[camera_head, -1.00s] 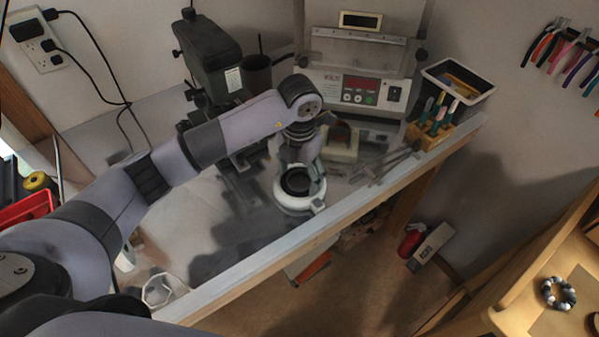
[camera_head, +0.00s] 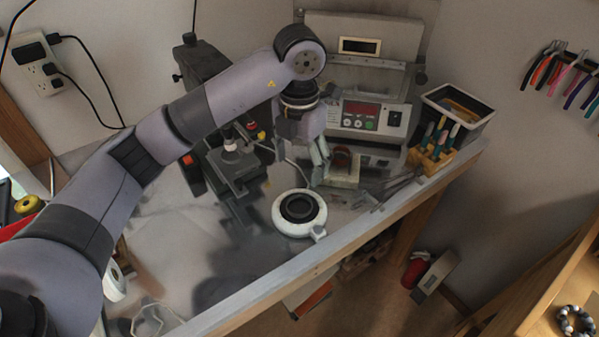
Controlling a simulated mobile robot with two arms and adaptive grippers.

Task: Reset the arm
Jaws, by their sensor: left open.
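My left arm comes in from the left and reaches across the metal bench (camera_head: 180,235). My left gripper (camera_head: 321,172) points down over the bench, open and empty, in front of the grey machine. It is above and a little right of a round white device with a dark centre (camera_head: 299,213), apart from it. My right gripper is not in view.
A grey machine with a red display (camera_head: 362,112) stands at the back. A wooden tool holder (camera_head: 433,158) and a black bin (camera_head: 462,103) stand at the right.

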